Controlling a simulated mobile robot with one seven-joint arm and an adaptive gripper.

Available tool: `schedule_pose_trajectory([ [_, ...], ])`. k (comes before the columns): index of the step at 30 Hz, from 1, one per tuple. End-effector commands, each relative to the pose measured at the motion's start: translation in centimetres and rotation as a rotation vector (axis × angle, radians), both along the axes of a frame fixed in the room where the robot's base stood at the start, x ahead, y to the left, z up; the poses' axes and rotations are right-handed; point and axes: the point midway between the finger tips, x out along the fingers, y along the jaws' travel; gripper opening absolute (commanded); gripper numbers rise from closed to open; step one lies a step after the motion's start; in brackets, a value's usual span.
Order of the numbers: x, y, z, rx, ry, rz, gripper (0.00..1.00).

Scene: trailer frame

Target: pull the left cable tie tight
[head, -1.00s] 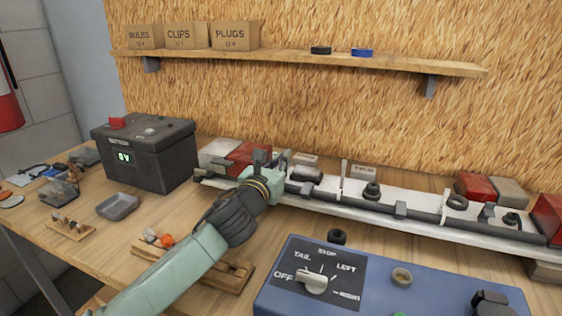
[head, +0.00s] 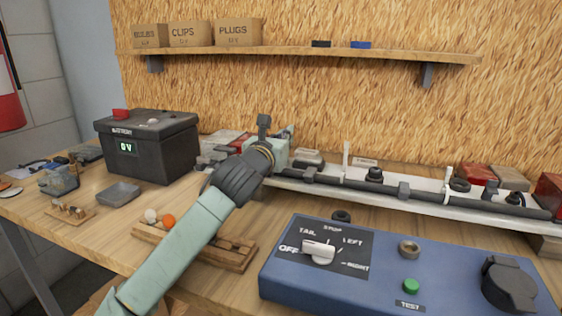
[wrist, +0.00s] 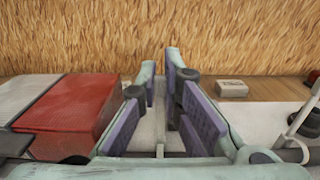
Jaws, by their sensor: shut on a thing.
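My gripper (head: 284,142) is over the left end of the white rail (head: 330,187), at the back of the bench. My gripper and arm hide the loop of that tie in the head view. A dark cable (head: 335,180) runs along the rail. Another white tie (head: 346,157) stands upright right of my gripper, and a further one (head: 447,184) is farther right.
A black battery box (head: 150,150) stands left of my arm. A blue switch panel (head: 385,270) fills the front right. A wooden rack (head: 195,250) lies beneath my forearm. A red lamp block (wrist: 75,112) is left of my fingers. A shelf (head: 300,52) hangs above.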

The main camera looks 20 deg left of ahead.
Motion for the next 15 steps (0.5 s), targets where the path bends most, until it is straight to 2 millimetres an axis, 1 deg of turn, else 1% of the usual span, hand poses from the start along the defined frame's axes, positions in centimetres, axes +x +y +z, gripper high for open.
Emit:
schedule_pose_trajectory([
  [1, 0.36, 0.23, -0.72, -0.007, 0.007, 0.002, 0.00],
  [9, 0.61, 0.08, 0.11, -0.011, 0.012, -0.010, 0.00],
  [15, 0.56, 0.07, 0.21, -0.011, 0.010, -0.010, 0.00],
])
